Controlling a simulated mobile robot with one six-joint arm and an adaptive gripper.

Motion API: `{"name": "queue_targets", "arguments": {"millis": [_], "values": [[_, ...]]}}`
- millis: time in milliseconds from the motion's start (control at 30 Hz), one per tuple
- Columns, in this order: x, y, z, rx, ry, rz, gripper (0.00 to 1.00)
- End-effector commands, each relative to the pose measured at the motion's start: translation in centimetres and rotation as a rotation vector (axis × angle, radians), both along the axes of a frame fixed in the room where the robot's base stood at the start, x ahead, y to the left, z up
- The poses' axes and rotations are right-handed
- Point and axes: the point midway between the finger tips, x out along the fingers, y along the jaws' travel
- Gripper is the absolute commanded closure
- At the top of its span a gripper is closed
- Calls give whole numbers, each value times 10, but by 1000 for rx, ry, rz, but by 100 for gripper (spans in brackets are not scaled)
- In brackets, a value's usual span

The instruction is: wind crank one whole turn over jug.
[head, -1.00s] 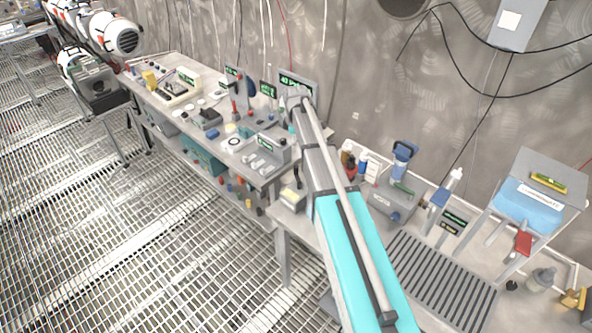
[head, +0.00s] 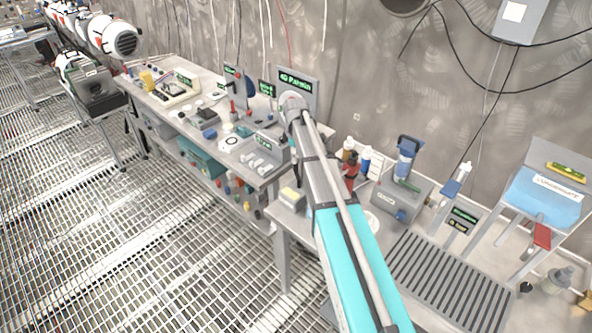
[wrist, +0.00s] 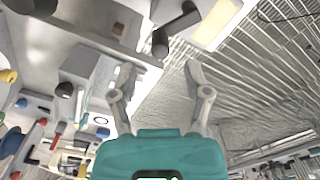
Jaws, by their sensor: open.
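My gripper (wrist: 161,78) is open in the wrist view, its two grey fingers spread apart with nothing between them. A dark crank-like piece with a round-ended grip (wrist: 160,44) shows just beyond the fingertips, near the top of the view, apart from both fingers. A cream-topped block (wrist: 216,24) is beside it. In the head view my arm reaches away over the benches, and the gripper cannot be made out there. I cannot pick out the jug with certainty in either view.
A cluttered bench (head: 225,177) with instruments runs along the wall. A nearer bench carries a box with a cream top (head: 291,196), bottles (head: 366,161) and a ribbed tray (head: 448,281). The grating floor (head: 150,260) at the left is clear.

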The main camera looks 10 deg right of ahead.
Motion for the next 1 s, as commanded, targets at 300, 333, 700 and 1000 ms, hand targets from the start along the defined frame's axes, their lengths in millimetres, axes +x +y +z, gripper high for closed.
{"name": "queue_targets", "arguments": {"millis": [300, 333, 700, 1000], "values": [[0, 0, -29, 0, 0, 0, 38], [0, 0, -31, 0, 0, 0, 38], [0, 0, -49, 0, 0, 0, 38], [0, 0, -50, 0, 0, 0, 38]]}}
